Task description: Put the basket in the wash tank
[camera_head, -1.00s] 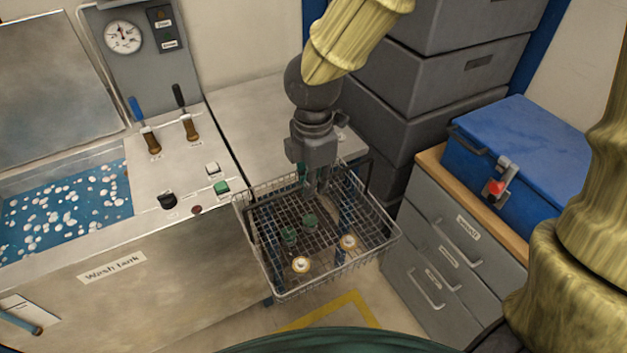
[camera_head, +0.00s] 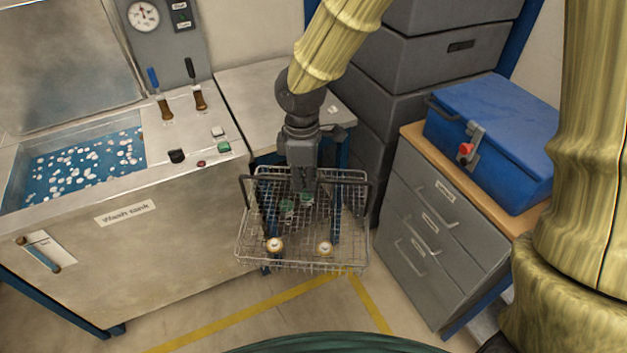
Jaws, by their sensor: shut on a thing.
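The wire basket (camera_head: 345,225) hangs in the air in front of the side table, right of the wash tank. It has two dark upright handles and holds several small parts, some green and some round with pale faces. My gripper (camera_head: 303,196) points down over the basket's middle and is shut on it; the exact grip point is hard to make out. The wash tank (camera_head: 135,255) is at the left, with its lid up and blue liquid with white foam inside.
Two levers (camera_head: 165,107) and several buttons stand on the tank's top, between the opening and the basket. A side table (camera_head: 262,100) is behind my gripper. Grey crates (camera_head: 430,65), a drawer cabinet (camera_head: 440,225) and a blue toolbox (camera_head: 495,140) are at the right.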

